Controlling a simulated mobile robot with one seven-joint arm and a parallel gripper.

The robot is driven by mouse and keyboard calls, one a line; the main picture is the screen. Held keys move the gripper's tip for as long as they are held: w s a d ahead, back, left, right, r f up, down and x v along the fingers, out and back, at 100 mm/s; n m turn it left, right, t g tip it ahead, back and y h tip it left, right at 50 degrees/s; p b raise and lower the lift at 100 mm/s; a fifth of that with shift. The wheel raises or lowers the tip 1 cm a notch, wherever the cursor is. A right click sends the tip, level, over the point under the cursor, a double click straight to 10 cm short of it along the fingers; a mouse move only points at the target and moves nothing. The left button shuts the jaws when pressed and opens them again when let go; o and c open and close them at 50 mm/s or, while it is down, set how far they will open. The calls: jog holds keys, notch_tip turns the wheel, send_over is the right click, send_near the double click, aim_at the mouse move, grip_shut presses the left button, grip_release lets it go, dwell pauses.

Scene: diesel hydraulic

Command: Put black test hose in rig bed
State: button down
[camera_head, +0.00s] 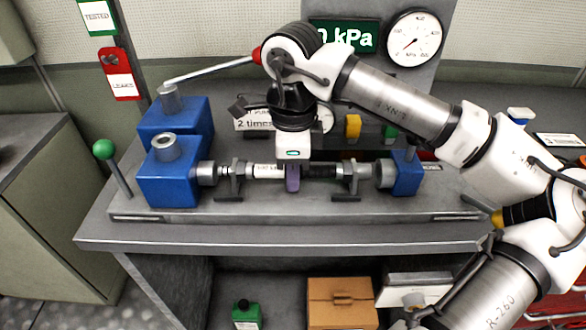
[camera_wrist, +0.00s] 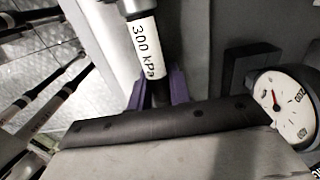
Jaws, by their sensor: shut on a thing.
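The black test hose (camera_head: 320,171) lies level across the rig bed (camera_head: 300,205), with its white-labelled section (camera_head: 267,171) to the left. It lines up with the left bracket (camera_head: 236,172) and right bracket (camera_head: 350,174); I cannot tell whether it rests fully in them. My gripper (camera_head: 292,180) points down with its purple fingers shut on the hose near its middle. In the wrist view, the fingers (camera_wrist: 160,92) stand on both sides of the hose, and its white label (camera_wrist: 146,48) reads 300 kPa. The hose's far ends are hidden there.
Blue blocks stand at the left (camera_head: 172,178) and right (camera_head: 406,174) of the bed. A green-knobbed lever (camera_head: 104,150) rises at the left. A red-ended handle (camera_head: 215,70) passes behind my arm. A dial gauge (camera_head: 413,40) hangs at the back.

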jog(key=shift+f, duration=0.1)
jog(key=shift+f, duration=0.15)
jog(key=c, duration=1.3)
grip_release()
notch_tip(320, 180, up, 12)
jog(key=shift+r, duration=0.2)
